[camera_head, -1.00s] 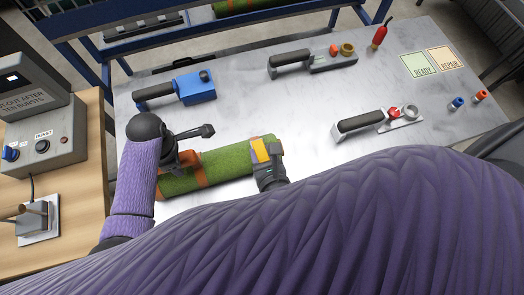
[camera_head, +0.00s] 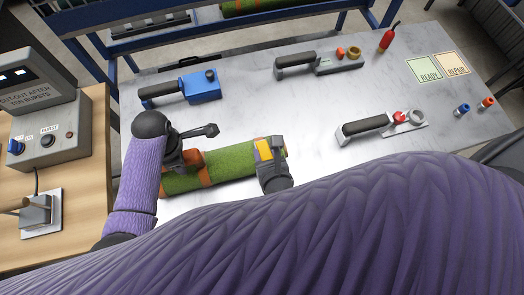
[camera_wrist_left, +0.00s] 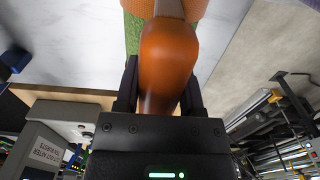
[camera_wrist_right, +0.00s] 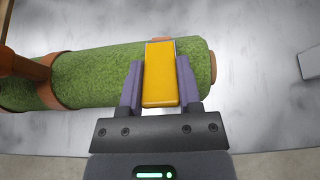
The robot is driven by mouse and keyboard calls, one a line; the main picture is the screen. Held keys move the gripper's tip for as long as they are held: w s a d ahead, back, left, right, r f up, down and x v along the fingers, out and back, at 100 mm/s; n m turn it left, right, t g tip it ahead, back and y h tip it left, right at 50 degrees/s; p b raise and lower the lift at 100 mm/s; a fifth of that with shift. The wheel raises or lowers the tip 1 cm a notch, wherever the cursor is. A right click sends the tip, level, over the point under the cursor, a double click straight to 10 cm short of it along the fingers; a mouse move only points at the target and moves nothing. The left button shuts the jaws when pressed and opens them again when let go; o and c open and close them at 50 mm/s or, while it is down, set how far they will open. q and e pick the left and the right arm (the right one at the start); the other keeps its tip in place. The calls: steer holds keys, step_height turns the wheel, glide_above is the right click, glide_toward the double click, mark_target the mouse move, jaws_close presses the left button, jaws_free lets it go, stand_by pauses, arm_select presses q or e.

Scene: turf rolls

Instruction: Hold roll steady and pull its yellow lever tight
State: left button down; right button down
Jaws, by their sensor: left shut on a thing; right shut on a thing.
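The green turf roll (camera_head: 228,162) lies on the grey table, with orange bands around it. My left gripper (camera_head: 183,158) is over its left part. In the left wrist view the jaws are shut on the orange handle (camera_wrist_left: 168,62) of the roll; a strip of green turf (camera_wrist_left: 133,35) shows beyond. My right gripper (camera_head: 266,150) is at the roll's right end. In the right wrist view its fingers are shut on both sides of the yellow lever (camera_wrist_right: 160,75), which lies across the roll (camera_wrist_right: 95,75). The lever's far end and joint are hard to make out.
A blue tool (camera_head: 200,86) with a dark handle lies behind the roll. Two grey tools (camera_head: 318,62) (camera_head: 385,122) lie to the right. READY (camera_head: 424,68) and REPAIR (camera_head: 451,63) mats are at the back right. A control box (camera_head: 45,130) stands on the wooden table at left.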

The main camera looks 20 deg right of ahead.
steer(key=shift+c, duration=1.4)
jaws_free()
steer(key=shift+s, duration=0.1)
steer(key=s, duration=1.3)
steer(key=shift+a+r, duration=0.3)
steer(key=shift+a, duration=0.05)
steer(key=shift+w, duration=0.1)
arm_select(q)
steer(key=shift+c, duration=0.6)
jaws_free()
steer(key=shift+r, duration=0.1)
